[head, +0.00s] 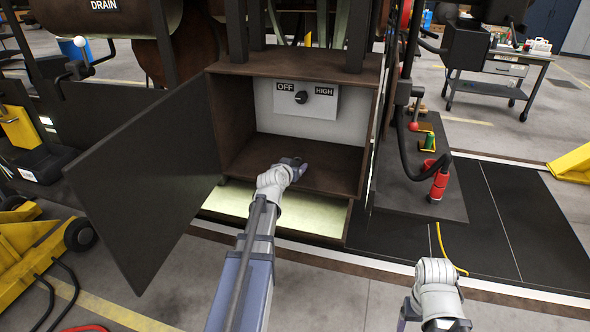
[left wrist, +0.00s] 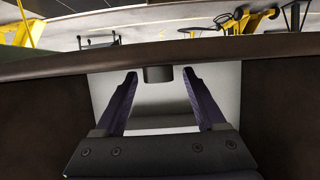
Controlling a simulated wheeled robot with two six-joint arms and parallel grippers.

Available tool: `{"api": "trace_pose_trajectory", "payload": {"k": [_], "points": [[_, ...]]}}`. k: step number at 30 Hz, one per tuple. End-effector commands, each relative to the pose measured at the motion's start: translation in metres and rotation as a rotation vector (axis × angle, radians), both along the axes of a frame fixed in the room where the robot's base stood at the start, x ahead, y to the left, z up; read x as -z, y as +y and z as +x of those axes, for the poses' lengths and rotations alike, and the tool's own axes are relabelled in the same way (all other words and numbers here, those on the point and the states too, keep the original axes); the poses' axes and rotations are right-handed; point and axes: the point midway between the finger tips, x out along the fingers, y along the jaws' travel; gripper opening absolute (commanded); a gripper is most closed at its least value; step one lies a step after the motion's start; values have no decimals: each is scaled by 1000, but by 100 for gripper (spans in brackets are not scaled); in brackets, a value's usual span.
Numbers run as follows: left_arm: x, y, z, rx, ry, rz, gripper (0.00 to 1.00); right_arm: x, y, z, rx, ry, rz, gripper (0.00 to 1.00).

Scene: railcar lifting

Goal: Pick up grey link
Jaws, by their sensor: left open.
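I cannot make out a grey link in either view. My left gripper (head: 294,165) reaches into an open brown cabinet (head: 228,117), above its floor and in front of the back panel. In the left wrist view its two dark purple fingers (left wrist: 160,76) are spread apart with nothing held between them. A short dark cylinder, seemingly the panel's knob (left wrist: 158,74), shows beyond the fingertips. My right gripper (head: 432,324) is at the bottom edge of the head view. Its fingers are mostly cut off.
The cabinet's dark door (head: 150,185) stands swung open at left. The grey panel (head: 265,98) inside carries a black knob (head: 301,97) between OFF and HIGH labels. A dark shelf (head: 415,200) with a red-and-black handle (head: 438,185) stands at right. Yellow equipment (head: 25,250) is at far left.

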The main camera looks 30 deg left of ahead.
Motion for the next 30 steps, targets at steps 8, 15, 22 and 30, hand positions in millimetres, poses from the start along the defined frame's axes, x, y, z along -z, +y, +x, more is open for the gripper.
{"api": "trace_pose_trajectory", "payload": {"k": [8, 15, 22, 30], "points": [[-1, 0, -1, 0, 0, -1, 58, -1, 0, 0, 0, 0, 0, 76], [-1, 0, -1, 0, 0, -1, 31, -1, 0, 0, 0, 0, 0, 76], [-1, 0, -1, 0, 0, -1, 5, -1, 0, 0, 0, 0, 0, 76], [-1, 0, -1, 0, 0, -1, 0, -1, 0, 0, 0, 0, 0, 76]]}}
